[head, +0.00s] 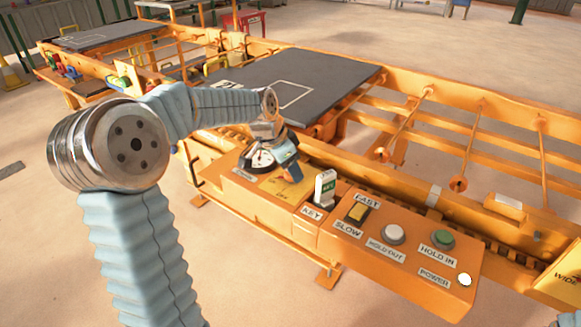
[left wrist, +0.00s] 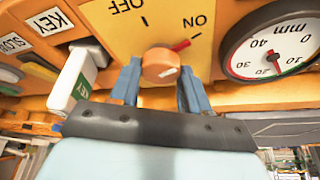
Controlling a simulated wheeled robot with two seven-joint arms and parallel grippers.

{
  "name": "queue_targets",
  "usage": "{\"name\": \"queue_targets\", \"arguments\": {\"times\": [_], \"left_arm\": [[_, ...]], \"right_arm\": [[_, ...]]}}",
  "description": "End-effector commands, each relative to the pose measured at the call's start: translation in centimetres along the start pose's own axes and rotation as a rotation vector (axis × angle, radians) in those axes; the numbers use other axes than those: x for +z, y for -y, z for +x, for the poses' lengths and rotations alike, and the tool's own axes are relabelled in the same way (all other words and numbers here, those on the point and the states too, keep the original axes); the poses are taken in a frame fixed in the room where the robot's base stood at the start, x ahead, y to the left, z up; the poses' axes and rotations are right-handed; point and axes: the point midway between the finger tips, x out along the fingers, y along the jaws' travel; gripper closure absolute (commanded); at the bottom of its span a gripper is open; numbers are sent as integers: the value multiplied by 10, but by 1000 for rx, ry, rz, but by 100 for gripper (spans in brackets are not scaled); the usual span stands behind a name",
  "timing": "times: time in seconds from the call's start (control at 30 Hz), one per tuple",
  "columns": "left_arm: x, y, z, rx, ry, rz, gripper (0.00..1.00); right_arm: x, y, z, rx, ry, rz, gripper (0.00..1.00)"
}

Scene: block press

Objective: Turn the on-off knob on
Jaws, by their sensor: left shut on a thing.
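The on-off knob (left wrist: 160,66) is a round orange knob on a yellow plate (left wrist: 120,20) marked OFF and ON. My left gripper (head: 290,174) is over the yellow plate, which also shows in the head view (head: 285,192). In the left wrist view its blue fingers stand on both sides of the knob, shut on it. My right gripper is in neither view.
A round mm gauge (head: 259,159) sits close beside the left gripper. A white key with a green tag (head: 325,187) stands up on the other side. The FAST/SLOW rocker (head: 357,213), white button (head: 392,234) and green button (head: 443,238) lie farther right on the orange panel.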

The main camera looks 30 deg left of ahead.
Motion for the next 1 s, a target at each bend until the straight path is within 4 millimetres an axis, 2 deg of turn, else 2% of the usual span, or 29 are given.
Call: {"name": "queue_targets", "arguments": {"times": [0.4,0.43,0.57,0.6,0.87,1.0], "left_arm": [[0,0,0,2,0,8,84],[0,0,0,2,0,8,52],[0,0,0,2,0,8,33],[0,0,0,2,0,8,30],[0,0,-1,2,0,7,30],[-1,1,-14,0,-2,7,30]], "right_arm": [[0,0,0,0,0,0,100],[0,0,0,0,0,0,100],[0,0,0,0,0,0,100],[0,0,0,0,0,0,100],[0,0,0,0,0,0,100],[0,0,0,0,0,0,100]]}}
